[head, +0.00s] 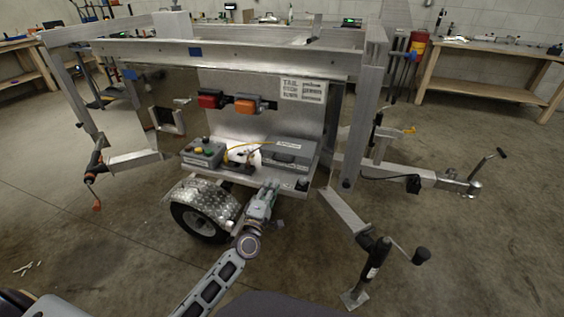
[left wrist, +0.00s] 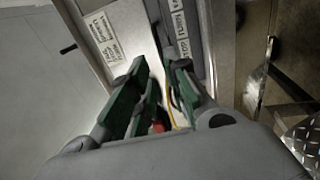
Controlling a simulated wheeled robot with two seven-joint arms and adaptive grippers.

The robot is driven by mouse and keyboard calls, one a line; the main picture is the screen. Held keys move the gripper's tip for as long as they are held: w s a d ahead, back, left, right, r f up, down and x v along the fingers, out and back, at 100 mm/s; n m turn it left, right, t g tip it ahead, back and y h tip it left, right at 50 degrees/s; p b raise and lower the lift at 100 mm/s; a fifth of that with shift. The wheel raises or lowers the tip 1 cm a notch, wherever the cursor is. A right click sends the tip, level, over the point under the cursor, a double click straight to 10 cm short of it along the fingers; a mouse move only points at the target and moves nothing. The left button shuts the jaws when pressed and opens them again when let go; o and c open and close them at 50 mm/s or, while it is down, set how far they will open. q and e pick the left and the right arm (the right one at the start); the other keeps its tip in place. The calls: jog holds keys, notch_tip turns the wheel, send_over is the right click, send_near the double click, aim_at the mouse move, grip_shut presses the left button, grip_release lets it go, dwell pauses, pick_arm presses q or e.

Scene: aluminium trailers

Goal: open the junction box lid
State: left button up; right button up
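The junction box (head: 288,153) is a grey box with a pale label, on the right of the trailer's shelf in the head view. Its lid looks shut. In the left wrist view, the labelled grey box (left wrist: 193,18) lies beyond my fingertips. My left gripper (head: 270,187) is in front of the shelf, below and left of the box's front. In the left wrist view its green-padded fingers (left wrist: 158,68) stand apart with nothing held between them. I cannot tell whether a fingertip touches the box. My right gripper is in neither view.
A control box (head: 203,152) with green and yellow knobs sits left on the shelf; a yellow cable (head: 240,146) runs toward the junction box. Red and orange lamps (head: 238,102) hang above. The wheel fender (head: 205,199) and jack post (head: 373,262) flank my arm.

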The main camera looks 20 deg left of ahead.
aim_at(282, 161)
pick_arm(q)
jog(key=shift+w+d+r+b, duration=0.1)
jog(key=shift+w+r, duration=0.15)
jog(key=shift+w, duration=1.05)
jog(key=shift+w+a+r+b, duration=0.1)
jog(key=shift+w+r, duration=0.1)
jog(key=shift+w, duration=1.1)
jog(key=shift+w+d+r+b, duration=0.1)
jog(key=shift+w+r, duration=0.15)
jog(key=shift+w, duration=1.05)
jog(key=shift+w+r, duration=0.2)
jog(key=shift+w, duration=0.8)
jog(key=shift+w+d+r, duration=0.1)
jog(key=shift+w+r, duration=0.05)
jog(key=shift+w, duration=0.75)
jog(key=shift+w+b, duration=0.3)
jog(key=shift+w, duration=0.1)
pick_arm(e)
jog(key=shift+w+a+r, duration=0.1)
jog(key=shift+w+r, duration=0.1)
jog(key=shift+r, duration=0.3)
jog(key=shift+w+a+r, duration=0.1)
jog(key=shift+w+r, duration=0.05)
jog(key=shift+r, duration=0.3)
pick_arm(q)
jog(key=shift+r, duration=0.1)
jog(key=shift+c, duration=0.4)
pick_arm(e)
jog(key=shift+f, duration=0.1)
